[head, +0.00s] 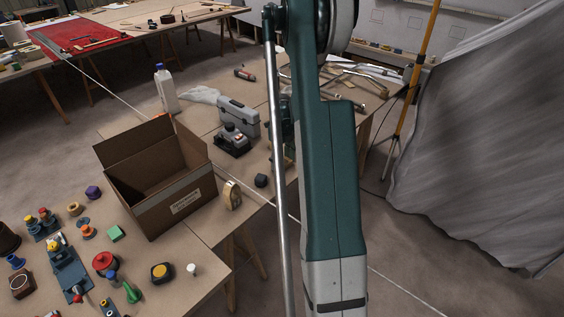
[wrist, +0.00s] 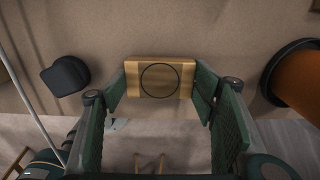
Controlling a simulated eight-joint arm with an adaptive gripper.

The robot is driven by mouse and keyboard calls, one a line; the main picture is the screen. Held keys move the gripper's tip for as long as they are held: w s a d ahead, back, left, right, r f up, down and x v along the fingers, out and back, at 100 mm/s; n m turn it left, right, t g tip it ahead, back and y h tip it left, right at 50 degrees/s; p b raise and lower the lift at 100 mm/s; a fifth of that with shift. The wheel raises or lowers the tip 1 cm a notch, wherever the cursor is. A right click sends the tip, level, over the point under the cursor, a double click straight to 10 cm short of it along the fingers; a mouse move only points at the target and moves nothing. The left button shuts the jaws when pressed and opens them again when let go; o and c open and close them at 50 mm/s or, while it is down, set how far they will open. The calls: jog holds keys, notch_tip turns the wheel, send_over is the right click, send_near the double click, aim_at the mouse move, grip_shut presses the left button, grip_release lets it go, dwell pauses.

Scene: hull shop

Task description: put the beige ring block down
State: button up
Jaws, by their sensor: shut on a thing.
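The beige ring block (wrist: 160,79) is a pale wooden block with a thin dark circle on its face, in the wrist view. My gripper (wrist: 160,86) is shut on it, with a green pad against each side. The block is over the tan tabletop, near its edge. I cannot tell whether it touches the surface.
A dark rounded block (wrist: 65,76) lies left of the held block; an orange and black cylinder (wrist: 300,78) is at the right. In the head view an open cardboard box (head: 165,205), a grey toolbox (head: 238,116) and a wooden piece (head: 232,195) stand on the table.

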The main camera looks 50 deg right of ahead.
aim_at(282, 163)
jog(key=shift+f, duration=0.1)
jog(key=o, duration=0.5)
jog(key=shift+f, duration=0.1)
jog(key=shift+c, duration=0.2)
jog(key=o, duration=0.5)
jog(key=shift+c, duration=0.2)
jog(key=shift+r, duration=0.2)
notch_tip(282, 163, up, 12)
jog(key=p, duration=0.1)
dwell(0.3)
